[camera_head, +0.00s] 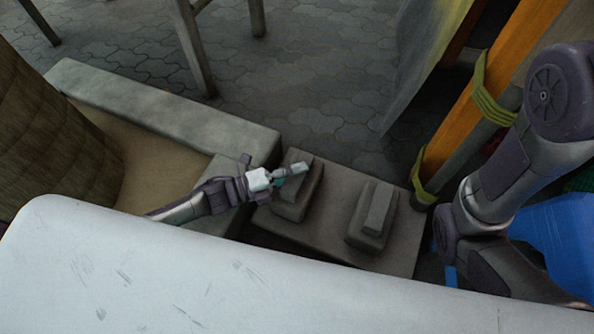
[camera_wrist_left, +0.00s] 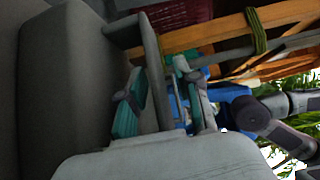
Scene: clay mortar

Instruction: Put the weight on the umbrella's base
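Two grey weights with raised ridges stand side by side on a flat grey slab (camera_head: 317,236) in the head view, which looks like the umbrella's base. One weight (camera_head: 372,218) is on the right, clear of the grippers. My left gripper (camera_head: 290,172) is over the upper part of the left weight (camera_head: 292,208) and hides some of it. In the left wrist view, the fingers of my left gripper (camera_wrist_left: 163,98) stand apart on either side of a thin grey upright piece (camera_wrist_left: 152,55), with a gap towards the right finger. My right gripper is not in view; only its arm shows.
A pale concrete block border (camera_head: 165,108) lies left of the slab, beside a large ribbed brown planter (camera_head: 40,125). Orange posts with green straps (camera_head: 490,95) stand on the right, near a blue object (camera_head: 550,235).

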